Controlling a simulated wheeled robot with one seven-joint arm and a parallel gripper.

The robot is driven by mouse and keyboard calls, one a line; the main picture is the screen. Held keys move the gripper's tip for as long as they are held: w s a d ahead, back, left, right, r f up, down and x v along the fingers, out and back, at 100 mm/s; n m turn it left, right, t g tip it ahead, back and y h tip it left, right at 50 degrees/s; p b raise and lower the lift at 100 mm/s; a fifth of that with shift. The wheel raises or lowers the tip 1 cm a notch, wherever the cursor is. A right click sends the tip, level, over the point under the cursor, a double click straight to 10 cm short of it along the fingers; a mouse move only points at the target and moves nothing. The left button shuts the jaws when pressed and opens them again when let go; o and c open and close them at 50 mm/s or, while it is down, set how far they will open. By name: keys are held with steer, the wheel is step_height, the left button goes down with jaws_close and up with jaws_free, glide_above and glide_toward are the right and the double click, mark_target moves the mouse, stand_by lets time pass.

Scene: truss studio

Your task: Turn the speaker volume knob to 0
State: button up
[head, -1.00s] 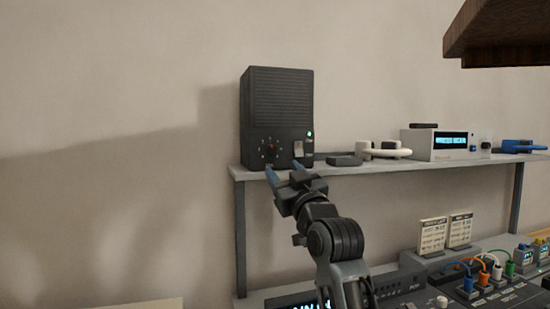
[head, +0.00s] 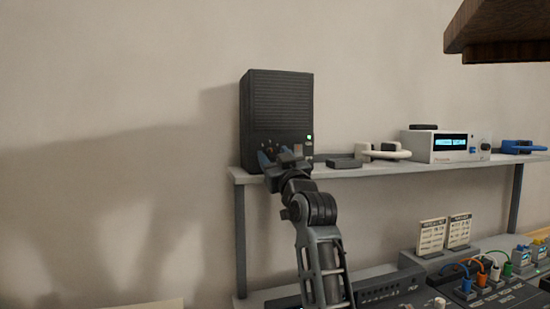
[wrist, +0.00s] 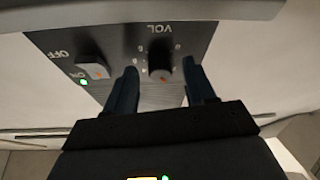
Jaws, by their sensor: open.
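The black speaker (head: 276,108) stands upright at the left end of the shelf. In the wrist view its panel (wrist: 110,45) appears upside down, with a dark round volume knob (wrist: 160,70) under the label VOL. The knob has an orange mark at its lower edge in this view. My gripper (wrist: 162,78) is open, with one blue finger on each side of the knob; I cannot tell whether either touches it. In the head view my gripper (head: 272,157) covers the knob.
A power switch (wrist: 92,67) and a lit green light sit beside the knob. The shelf (head: 330,173) carries a small dark box (head: 344,163), white headphones (head: 385,151) and a white device with a display (head: 437,146). A mixer with coloured cables (head: 490,285) lies below.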

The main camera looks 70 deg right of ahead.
jaws_close()
stand_by(0.3)
steer(key=shift+n, duration=0.3)
steer(key=n+y+b, duration=0.1)
steer(key=n, duration=0.2)
steer(key=n+t+y+b, duration=0.1)
steer(key=n, duration=0.2)
steer(key=shift+s+d+t+y, duration=0.15)
steer(key=shift+t+y, duration=0.15)
steer(key=n+y+b, duration=0.1)
steer(key=n, duration=0.3)
steer(key=n+y+b, duration=0.2)
steer(key=n, duration=0.2)
steer(key=shift+s+r+y, duration=0.1)
steer(key=shift+r+y, duration=0.1)
steer(key=shift+y, duration=0.1)
steer(key=n, duration=0.1)
steer(key=n+g+y, duration=0.1)
steer(key=n, duration=0.3)
steer(key=shift+d+r+g+y+b, duration=0.1)
steer(key=shift+r+g+y+b, duration=0.2)
steer(key=shift+b, duration=0.1)
steer(key=n+g, duration=0.2)
steer(key=n, duration=0.3)
steer(key=shift+r, duration=0.1)
steer(key=shift+n+g, duration=0.3)
